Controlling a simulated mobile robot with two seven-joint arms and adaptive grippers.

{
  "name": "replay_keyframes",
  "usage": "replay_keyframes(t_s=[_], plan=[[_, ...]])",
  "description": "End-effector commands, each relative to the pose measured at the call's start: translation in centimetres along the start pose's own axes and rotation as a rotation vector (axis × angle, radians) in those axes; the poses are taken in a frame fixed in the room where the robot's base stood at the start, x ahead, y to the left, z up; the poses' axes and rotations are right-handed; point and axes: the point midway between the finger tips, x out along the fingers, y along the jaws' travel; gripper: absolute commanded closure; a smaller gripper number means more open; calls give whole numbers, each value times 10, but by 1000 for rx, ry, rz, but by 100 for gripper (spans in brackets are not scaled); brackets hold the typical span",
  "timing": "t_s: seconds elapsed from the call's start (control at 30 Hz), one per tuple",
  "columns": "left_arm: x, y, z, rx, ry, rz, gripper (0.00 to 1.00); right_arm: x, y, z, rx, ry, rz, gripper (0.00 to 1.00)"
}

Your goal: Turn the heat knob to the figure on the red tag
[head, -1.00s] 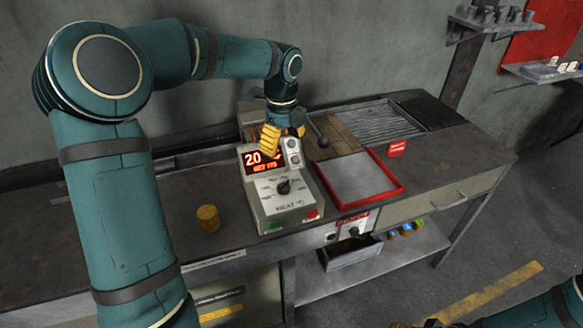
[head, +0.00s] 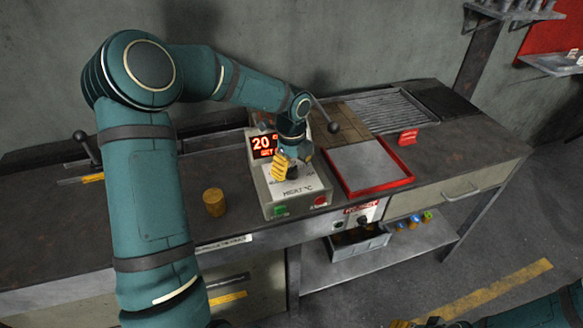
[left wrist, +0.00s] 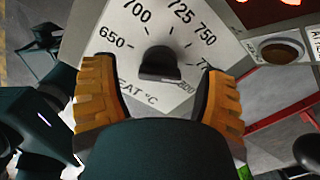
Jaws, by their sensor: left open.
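The heat knob (left wrist: 160,63) is black and sits in the middle of a white dial marked HEAT °C, with figures from 650 to 800. Which figure it points at I cannot tell. My left gripper (head: 285,170) is over the dial of the press's control box (head: 285,205); its orange fingers stand open on either side of the knob in the left wrist view, apart from it. The knob is hidden in the head view. My right gripper (head: 432,322) barely shows at the bottom edge.
The box has a red display (head: 264,145) reading 20, partly covered, and green and red buttons. A yellow cylinder (head: 214,202) stands left of it. The red-rimmed tray (head: 380,188) lies to its right. A ball-topped lever (head: 332,127) rises behind.

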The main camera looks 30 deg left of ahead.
Motion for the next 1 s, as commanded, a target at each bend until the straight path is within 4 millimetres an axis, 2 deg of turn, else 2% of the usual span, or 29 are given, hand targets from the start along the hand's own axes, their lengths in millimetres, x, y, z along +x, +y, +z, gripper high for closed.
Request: replay_keyframes(t_s=[0.3,0.37,0.5,0.77,1.0], plan=[[2,0,0,-1,0,0,26,0,0,0,0,-1,0,53],[2,0,0,-1,0,0,47,0,0,0,0,-1,0,53],[2,0,0,-1,0,0,95,0,0,0,0,0,0,53],[2,0,0,-14,0,1,95,0,0,0,0,0,0,53],[1,0,0,-105,-1,1,95,-1,0,0,0,1,0,53]])
